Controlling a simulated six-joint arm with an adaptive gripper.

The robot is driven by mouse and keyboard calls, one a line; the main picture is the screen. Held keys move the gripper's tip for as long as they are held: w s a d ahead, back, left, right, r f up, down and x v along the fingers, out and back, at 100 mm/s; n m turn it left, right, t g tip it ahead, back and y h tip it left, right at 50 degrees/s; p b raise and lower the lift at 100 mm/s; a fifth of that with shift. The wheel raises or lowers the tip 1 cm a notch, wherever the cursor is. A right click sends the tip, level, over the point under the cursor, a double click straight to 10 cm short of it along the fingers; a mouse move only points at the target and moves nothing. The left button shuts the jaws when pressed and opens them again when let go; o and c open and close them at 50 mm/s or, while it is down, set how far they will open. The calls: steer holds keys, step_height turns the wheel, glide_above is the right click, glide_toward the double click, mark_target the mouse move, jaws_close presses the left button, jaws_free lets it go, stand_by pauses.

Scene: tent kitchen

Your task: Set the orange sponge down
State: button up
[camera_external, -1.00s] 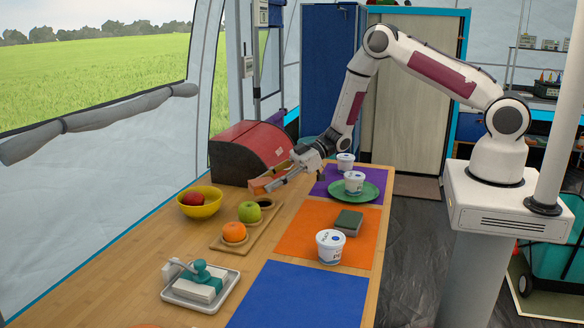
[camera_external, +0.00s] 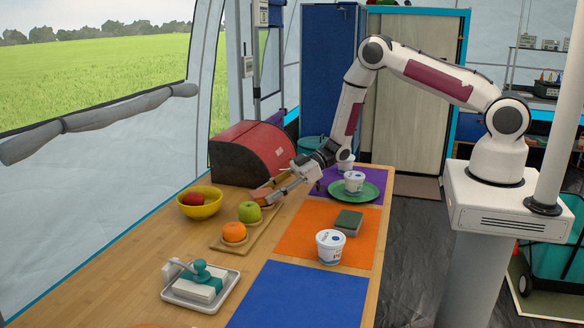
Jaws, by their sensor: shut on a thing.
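My gripper (camera_external: 271,194) is shut on the orange sponge (camera_external: 263,200), of which only a small part shows between and below the fingers. The sponge is low over the far end of the wooden board (camera_external: 226,243), beside the green apple (camera_external: 249,211). I cannot tell whether the sponge touches the board. The fingers and the sponge cover the dark spot at that end.
An orange fruit (camera_external: 234,232) lies on the board's near part. A yellow bowl (camera_external: 199,206) with a red fruit stands left, a red bread box (camera_external: 250,152) behind. A green plate (camera_external: 354,192) with a white tub stands right. The blue mat (camera_external: 300,297) is bare.

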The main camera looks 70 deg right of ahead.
steer(key=shift+f, duration=0.1)
steer(key=o, duration=0.8)
steer(key=shift+o, duration=0.2)
steer(key=shift+s+d+r, duration=0.35)
steer(key=shift+s+d, duration=0.05)
steer(key=shift+d, duration=0.05)
steer(key=v, duration=0.3)
steer(key=shift+s+d+r, duration=0.1)
step_height(320, 180, up, 7)
steer(key=shift+s, duration=0.1)
